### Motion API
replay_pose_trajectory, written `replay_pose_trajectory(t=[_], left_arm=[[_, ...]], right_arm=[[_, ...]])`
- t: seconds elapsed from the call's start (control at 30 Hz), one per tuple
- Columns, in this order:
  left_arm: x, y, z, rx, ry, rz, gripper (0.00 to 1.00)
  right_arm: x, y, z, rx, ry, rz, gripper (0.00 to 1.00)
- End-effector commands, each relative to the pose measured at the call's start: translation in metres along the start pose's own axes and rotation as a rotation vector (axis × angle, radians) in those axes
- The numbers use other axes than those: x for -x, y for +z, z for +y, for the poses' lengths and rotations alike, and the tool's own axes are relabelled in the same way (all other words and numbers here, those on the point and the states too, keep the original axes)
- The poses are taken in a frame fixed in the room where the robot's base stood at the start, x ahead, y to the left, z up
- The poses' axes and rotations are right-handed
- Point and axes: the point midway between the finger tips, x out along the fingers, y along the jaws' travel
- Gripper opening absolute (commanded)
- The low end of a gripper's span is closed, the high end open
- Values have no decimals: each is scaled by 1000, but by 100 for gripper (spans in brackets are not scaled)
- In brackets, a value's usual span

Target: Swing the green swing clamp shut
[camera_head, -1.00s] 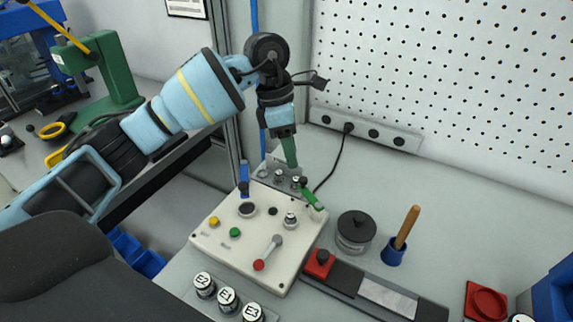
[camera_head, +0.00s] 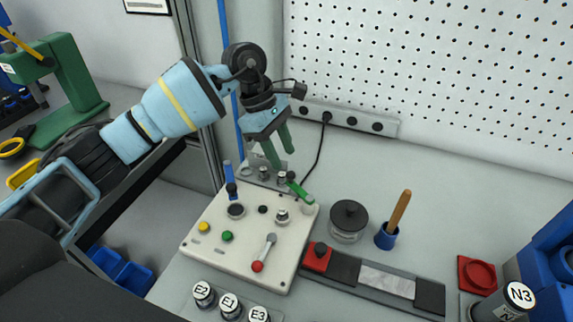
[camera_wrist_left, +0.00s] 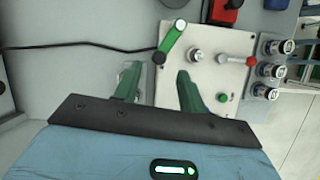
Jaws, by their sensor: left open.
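The green swing clamp (camera_head: 299,192) is a short bright-green arm at the back right corner of the white panel (camera_head: 195,243). In the left wrist view the green arm (camera_wrist_left: 172,40) slants from a dark pivot end to a pale round end. My left gripper (camera_head: 283,160) is open and empty, above and behind the clamp at the panel's back edge. In the left wrist view its two green fingers (camera_wrist_left: 158,74) are apart, and the clamp lies beyond their tips without visible contact. My right gripper is not in view.
A blue lever (camera_head: 230,180) stands at the panel's back left. A red-knobbed lever (camera_head: 264,253) and several buttons are on the panel. A lidded jar (camera_head: 347,222) and a wooden-handled tool (camera_head: 399,212) stand to the right. A black cable (camera_head: 322,150) runs behind.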

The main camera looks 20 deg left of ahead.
Motion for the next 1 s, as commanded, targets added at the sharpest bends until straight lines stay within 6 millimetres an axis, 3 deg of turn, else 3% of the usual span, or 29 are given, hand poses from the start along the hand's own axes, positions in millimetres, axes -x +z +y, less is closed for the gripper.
replay_pose_trajectory(t=[0.3,0.67,1.0], left_arm=[[-39,1,0,1,0,-1,41],[-45,0,0,1,2,0,41],[-45,0,0,1,2,0,0]], right_arm=[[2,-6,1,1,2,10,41],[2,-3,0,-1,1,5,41],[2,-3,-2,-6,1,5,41]])
